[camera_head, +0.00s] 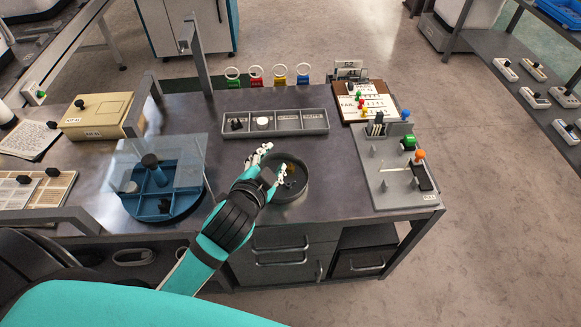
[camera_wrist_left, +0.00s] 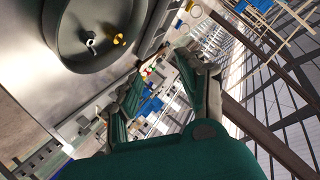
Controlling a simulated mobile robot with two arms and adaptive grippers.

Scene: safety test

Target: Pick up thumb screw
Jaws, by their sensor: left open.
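A dark round dish (camera_head: 293,194) sits near the front middle of the grey workbench. In the left wrist view the dish (camera_wrist_left: 58,48) holds a small silver winged piece (camera_wrist_left: 91,45), which looks like a thumb screw, and a small yellow piece (camera_wrist_left: 119,39). In the head view a yellowish spot shows in the dish, but the small pieces are too small to tell apart. My left gripper (camera_head: 274,160) is open above the dish's left and back side, its fingers partly covering it. In the wrist view the open fingers (camera_wrist_left: 160,70) have nothing between them. My right gripper is not in view.
Behind the dish is a compartment tray (camera_head: 318,123). To the right stands a grey fixture board (camera_head: 384,195) with coloured knobs. To the left is a blue round carousel (camera_head: 150,203) with clear panels. Coloured rings stand along the back edge. Some bench around the dish is clear.

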